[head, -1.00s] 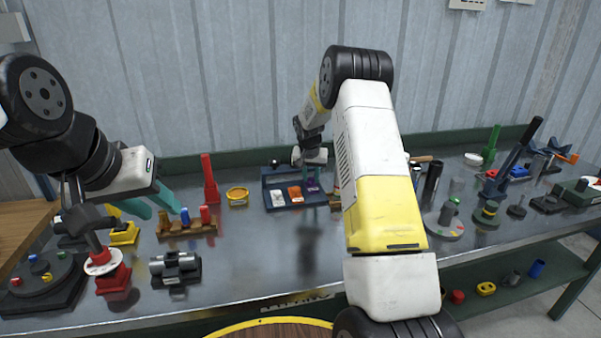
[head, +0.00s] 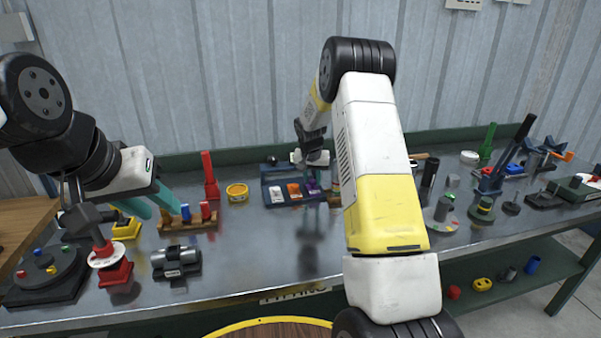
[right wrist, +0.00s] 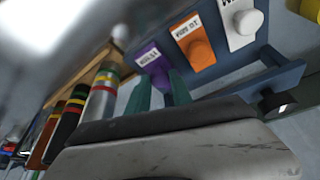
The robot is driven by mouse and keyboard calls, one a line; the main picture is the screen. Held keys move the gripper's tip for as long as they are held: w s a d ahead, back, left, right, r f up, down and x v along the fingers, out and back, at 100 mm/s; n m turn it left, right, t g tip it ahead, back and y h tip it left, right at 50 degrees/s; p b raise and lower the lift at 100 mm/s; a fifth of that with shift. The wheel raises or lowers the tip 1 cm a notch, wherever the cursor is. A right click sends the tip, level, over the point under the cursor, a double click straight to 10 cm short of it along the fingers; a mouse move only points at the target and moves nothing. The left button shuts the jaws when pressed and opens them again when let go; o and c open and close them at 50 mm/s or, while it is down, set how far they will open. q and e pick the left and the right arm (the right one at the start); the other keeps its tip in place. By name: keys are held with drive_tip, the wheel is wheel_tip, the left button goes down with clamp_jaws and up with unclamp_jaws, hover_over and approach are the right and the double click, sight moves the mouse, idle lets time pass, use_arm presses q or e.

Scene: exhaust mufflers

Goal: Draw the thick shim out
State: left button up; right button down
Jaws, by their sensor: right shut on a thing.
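A blue rack (head: 267,182) at the back middle of the bench holds tagged shims with round knobs: white (head: 275,194), orange (head: 293,191) and purple (head: 311,185). In the right wrist view the purple shim (right wrist: 147,54) is beside the orange shim (right wrist: 187,36) and white shim (right wrist: 228,12); the purple tag's print is hard to read. My right gripper (right wrist: 160,82) is shut on the purple shim's knob, its teal fingers on either side. Whether the shim has lifted cannot be told. My left gripper (head: 160,211) is open and empty above the left bench.
A wooden rack with coloured pegs (head: 188,220) is below my left gripper. Striped cylinders (right wrist: 101,92) stand close beside my right gripper.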

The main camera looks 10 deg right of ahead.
drive_tip(key=shift+s, duration=0.3)
drive_tip(key=c, duration=1.4)
unclamp_jaws()
drive_tip(key=shift+s, duration=0.1)
drive_tip(key=v, duration=0.7)
drive_tip(key=shift+r, duration=0.35)
drive_tip(key=shift+s, duration=0.15)
